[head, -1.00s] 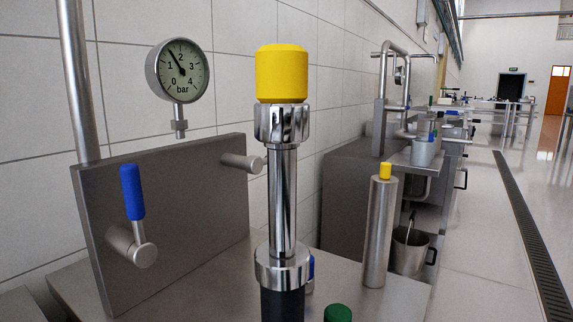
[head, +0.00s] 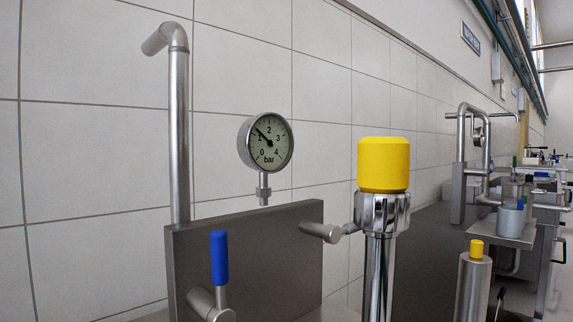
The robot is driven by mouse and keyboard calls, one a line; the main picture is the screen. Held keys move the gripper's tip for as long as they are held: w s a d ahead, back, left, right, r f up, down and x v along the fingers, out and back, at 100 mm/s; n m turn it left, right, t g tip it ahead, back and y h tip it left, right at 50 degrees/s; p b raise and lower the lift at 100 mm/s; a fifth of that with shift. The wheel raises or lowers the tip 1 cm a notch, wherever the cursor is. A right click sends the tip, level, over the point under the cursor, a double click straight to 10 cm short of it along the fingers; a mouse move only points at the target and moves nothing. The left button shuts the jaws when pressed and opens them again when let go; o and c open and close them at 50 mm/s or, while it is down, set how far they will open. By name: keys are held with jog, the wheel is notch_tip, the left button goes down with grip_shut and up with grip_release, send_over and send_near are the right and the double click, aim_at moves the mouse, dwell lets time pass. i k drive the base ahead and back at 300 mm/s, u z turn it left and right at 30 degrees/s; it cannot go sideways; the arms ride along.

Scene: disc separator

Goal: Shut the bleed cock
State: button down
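A blue-handled lever (head: 219,257) stands upright on a steel stub (head: 210,305) at the lower left of the head view, in front of a grey steel panel (head: 275,240). It is the only lever I see clearly, and I cannot tell from any label whether it is the bleed cock. A round pressure gauge (head: 266,144) marked in bar hangs against the wall above the panel, its needle between 1 and 2. My gripper is not in view.
A chrome column (head: 380,270) with a yellow cap (head: 384,165) stands right of the panel. A second steel stub (head: 320,232) sticks out beside it. A bent pipe (head: 178,120) rises at the left. A steel cylinder (head: 473,290) with a yellow cap stands at the lower right.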

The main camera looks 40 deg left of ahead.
aim_at(332, 234)
jog(key=k, duration=1)
jog(key=z, duration=1.4)
jog(key=i, duration=0.65)
jog(key=u, duration=3.25)
